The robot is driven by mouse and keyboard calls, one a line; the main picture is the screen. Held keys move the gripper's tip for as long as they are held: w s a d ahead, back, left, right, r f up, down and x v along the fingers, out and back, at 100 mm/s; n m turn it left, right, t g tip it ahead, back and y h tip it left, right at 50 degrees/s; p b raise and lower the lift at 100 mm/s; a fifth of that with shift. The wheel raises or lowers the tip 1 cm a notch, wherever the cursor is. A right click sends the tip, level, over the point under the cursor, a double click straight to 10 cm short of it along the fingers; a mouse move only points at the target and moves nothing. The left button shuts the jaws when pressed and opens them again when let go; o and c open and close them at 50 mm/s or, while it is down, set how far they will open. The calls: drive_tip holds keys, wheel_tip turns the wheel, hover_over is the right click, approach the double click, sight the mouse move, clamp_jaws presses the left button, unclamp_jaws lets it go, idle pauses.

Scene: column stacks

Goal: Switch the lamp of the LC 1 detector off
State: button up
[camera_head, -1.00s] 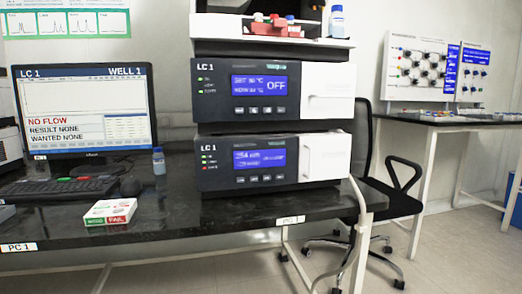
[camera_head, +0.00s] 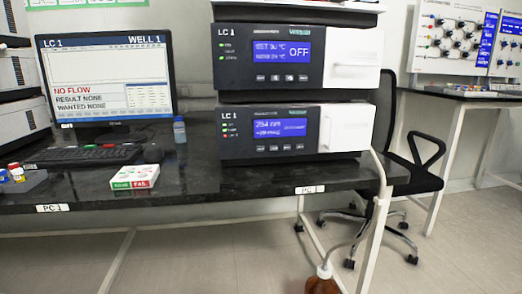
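The LC 1 stack stands on the black bench in the middle of the head view. Its lower module, the detector (camera_head: 290,133), has a blue screen (camera_head: 286,127) that reads about 254 nm, small status lights at its left and a row of small buttons (camera_head: 280,148) below the screen. The screen is lit; I cannot tell which button serves the lamp. My gripper is not in view.
A monitor (camera_head: 106,80) marked LC 1 shows NO FLOW. A keyboard (camera_head: 85,155), a blue-capped bottle (camera_head: 179,130) and a white PASS/FAIL box (camera_head: 136,177) lie left on the bench (camera_head: 230,180). An office chair (camera_head: 410,165) stands right.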

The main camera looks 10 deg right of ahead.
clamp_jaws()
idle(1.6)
